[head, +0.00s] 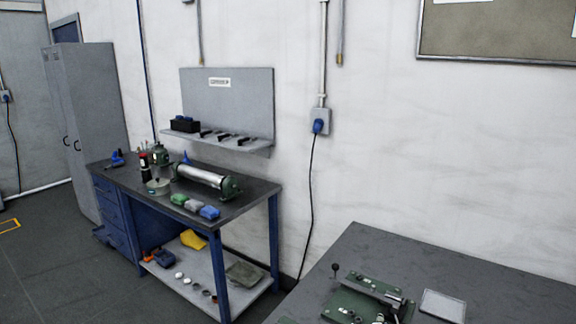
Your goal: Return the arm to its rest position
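Neither of my arms shows in the head view, and neither gripper is in view. I cannot tell from this frame where the arms are or what the grippers hold. A blue-framed workbench (130,190) stands against the white wall at the left. On its dark top lies a silver roller with green ends (205,177). Green, grey and blue blocks (194,205) lie in a row at its front edge.
A dark grey table (480,268) fills the lower right, with a green-based device (365,300) and a pale square pad (443,306) on it. A grey locker (90,120) stands at the left. Dark floor (60,270) is open at the lower left.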

